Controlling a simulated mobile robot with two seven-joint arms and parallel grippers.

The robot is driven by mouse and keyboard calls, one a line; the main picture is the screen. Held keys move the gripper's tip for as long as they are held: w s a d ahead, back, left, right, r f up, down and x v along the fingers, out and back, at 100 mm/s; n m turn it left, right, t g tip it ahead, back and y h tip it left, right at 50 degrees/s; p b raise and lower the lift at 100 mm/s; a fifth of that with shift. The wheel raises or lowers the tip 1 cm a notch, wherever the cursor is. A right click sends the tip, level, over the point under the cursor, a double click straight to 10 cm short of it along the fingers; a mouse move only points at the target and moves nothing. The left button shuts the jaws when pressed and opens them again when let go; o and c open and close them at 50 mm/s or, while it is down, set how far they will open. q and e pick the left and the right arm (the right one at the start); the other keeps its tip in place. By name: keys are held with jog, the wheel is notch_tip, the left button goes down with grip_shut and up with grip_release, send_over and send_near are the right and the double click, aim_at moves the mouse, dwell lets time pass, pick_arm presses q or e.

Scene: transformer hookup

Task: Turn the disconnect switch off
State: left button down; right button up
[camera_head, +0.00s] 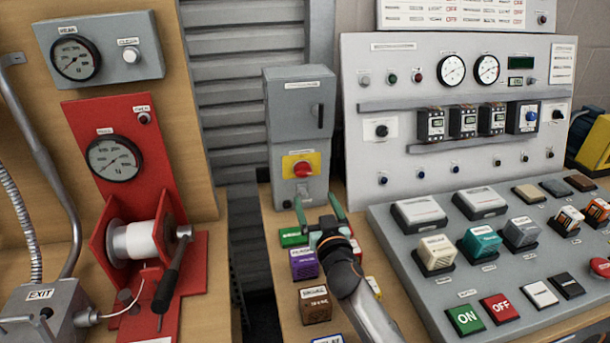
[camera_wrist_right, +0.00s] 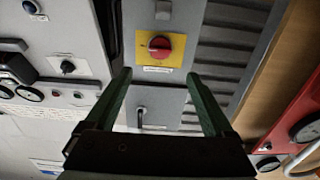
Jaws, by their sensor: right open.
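The disconnect switch is a grey upright box (camera_head: 298,120) with a red rotary knob (camera_head: 302,170) on a yellow plate (camera_head: 291,160). In the right wrist view the red knob (camera_wrist_right: 160,46) shows on its yellow plate, upside down, beyond the fingertips. My right gripper (camera_head: 318,204) is open and empty, its green fingers spread just below and in front of the knob, apart from it. In the wrist view the gripper's fingers (camera_wrist_right: 158,76) stand on either side, with the box between them. My left gripper is not in view.
A grey control panel (camera_head: 390,215) with switches and gauges stands to the right, with a sloped desk of coloured blocks and buttons (camera_head: 465,318). A red winch stand (camera_head: 128,190) is at left. Small coloured blocks (camera_head: 303,263) lie beside my right arm.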

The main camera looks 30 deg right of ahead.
aim_at(304, 173)
jog(key=x, duration=1)
jog(key=shift+w+b, duration=0.3)
jog(key=c, duration=1.4)
